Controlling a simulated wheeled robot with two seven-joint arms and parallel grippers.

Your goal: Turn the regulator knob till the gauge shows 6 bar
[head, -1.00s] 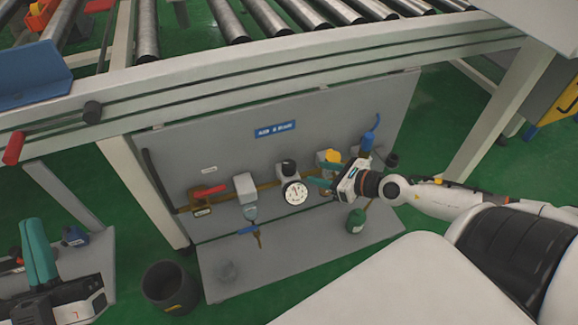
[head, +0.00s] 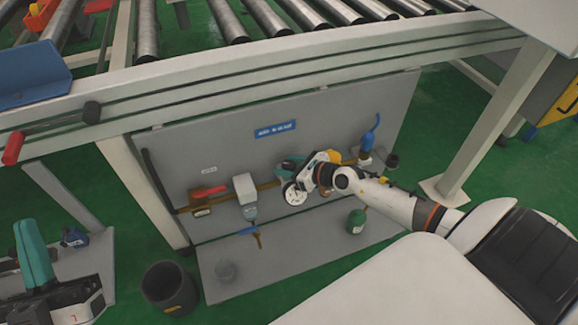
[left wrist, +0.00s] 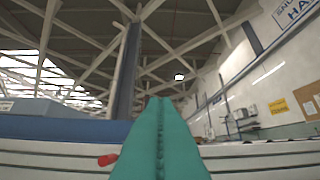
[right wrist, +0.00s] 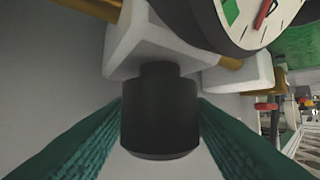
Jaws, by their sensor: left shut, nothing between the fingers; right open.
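The black regulator knob (right wrist: 160,122) shows in the right wrist view under a pale regulator body (right wrist: 160,45). My right gripper (right wrist: 159,108) is open, with one green finger on either side of the knob; contact cannot be told. In the head view my right gripper (head: 290,172) covers the knob. The round white gauge (head: 294,193) is beside it; its reading is too small there. The right wrist view shows part of the gauge (right wrist: 285,12), with a red needle and green patch, but its numbers are cut off. My left gripper (head: 36,252) is shut and empty at far left.
A grey panel (head: 228,150) carries the brass pipe, a red-handled valve (head: 207,192), a filter (head: 246,190) and a blue fitting (head: 371,135). A green bottle (head: 356,221) and dark bin (head: 170,288) stand below. The roller conveyor frame (head: 250,75) runs above.

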